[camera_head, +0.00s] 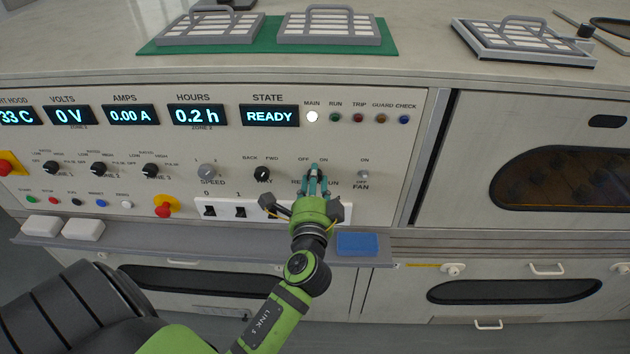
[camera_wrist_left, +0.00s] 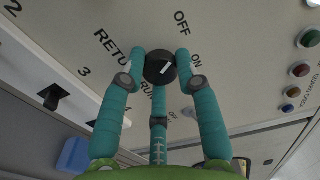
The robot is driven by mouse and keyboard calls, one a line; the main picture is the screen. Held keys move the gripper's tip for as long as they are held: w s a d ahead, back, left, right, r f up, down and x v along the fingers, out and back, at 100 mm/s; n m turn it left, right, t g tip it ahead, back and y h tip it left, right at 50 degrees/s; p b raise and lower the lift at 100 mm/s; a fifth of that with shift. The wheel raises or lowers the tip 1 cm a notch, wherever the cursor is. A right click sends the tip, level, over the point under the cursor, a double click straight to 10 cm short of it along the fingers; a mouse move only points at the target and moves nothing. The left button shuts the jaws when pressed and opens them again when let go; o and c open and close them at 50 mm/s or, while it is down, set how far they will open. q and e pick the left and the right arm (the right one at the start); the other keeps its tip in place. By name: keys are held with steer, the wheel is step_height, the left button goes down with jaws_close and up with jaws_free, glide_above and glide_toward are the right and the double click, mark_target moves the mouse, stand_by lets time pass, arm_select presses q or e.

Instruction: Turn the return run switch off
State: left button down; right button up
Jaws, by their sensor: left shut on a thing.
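The return run switch is a round black knob (camera_wrist_left: 158,66) with a white pointer mark, on the grey panel under the OFF and ON labels. In the left wrist view its mark slants between the OFF and ON labels. My left gripper (camera_head: 314,172) reaches up to the panel in the head view, its teal fingers covering most of the switch and part of the RETURN RUN label. In the left wrist view, the fingers of this gripper (camera_wrist_left: 162,62) are closed around the knob from both sides, with a third finger below. My right gripper is in neither view.
The WAY knob (camera_head: 263,174) is left of my gripper, and the FAN switch (camera_head: 362,175) is to its right. A white strip of numbered switches (camera_head: 222,210) lies below left. A blue block (camera_head: 357,243) sits on the ledge below. The state display (camera_head: 270,116) reads READY.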

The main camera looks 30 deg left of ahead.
arm_select(q)
steer(key=c, duration=0.9)
jaws_free()
steer(key=shift+a+r, duration=0.15)
steer(key=shift+a, duration=0.05)
steer(key=v, duration=1.2)
steer(key=shift+s+a, duration=0.1)
